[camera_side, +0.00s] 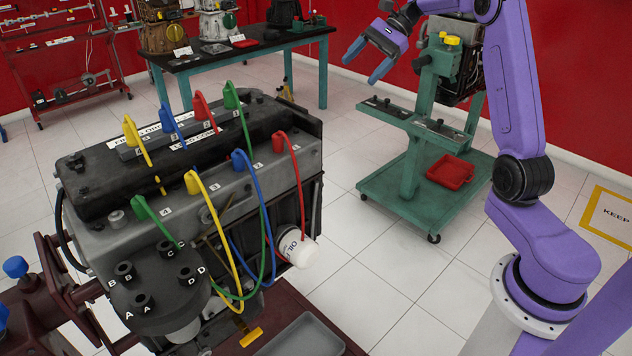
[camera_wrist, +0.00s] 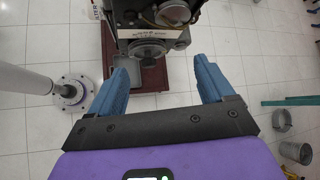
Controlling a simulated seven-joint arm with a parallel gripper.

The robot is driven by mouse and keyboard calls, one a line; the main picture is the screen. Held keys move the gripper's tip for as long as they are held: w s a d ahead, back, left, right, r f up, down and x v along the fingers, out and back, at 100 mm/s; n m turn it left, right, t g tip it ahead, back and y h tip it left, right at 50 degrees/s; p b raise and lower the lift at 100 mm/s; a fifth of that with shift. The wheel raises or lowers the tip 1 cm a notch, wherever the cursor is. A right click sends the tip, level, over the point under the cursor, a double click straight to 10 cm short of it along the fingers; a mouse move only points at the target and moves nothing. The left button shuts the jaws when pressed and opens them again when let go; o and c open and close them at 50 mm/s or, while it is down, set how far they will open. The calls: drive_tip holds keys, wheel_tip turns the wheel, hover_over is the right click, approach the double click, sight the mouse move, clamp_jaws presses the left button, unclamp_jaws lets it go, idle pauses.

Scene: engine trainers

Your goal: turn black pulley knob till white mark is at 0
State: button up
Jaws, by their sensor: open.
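The engine trainer (camera_side: 190,180) stands at the left in the side view, with coloured plug wires and a lettered black distributor cap (camera_side: 160,295). I cannot pick out the pulley knob in that view. In the wrist view a dark round part, probably the black pulley knob (camera_wrist: 149,51), shows on the engine's end below a small label. Its white mark and the scale are too small to read. My gripper (camera_side: 362,70) is open and empty, up in the air at the upper right, well apart from the engine. Its blue fingers are spread in the wrist view (camera_wrist: 160,66).
A green wheeled stand (camera_side: 385,195) with a red tray (camera_side: 450,172) is below my gripper. A dark-topped table (camera_side: 235,50) with other engines is at the back. Buckets (camera_wrist: 281,120) show at the wrist view's right. White floor between is clear.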

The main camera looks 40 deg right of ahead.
wheel_tip(320, 180, down, 20)
drive_tip(key=x, duration=1.7)
drive_tip(key=shift+w+d, duration=0.15)
drive_tip(key=shift+w, duration=0.05)
drive_tip(key=shift+c, duration=0.3)
drive_tip(key=c, duration=0.9)
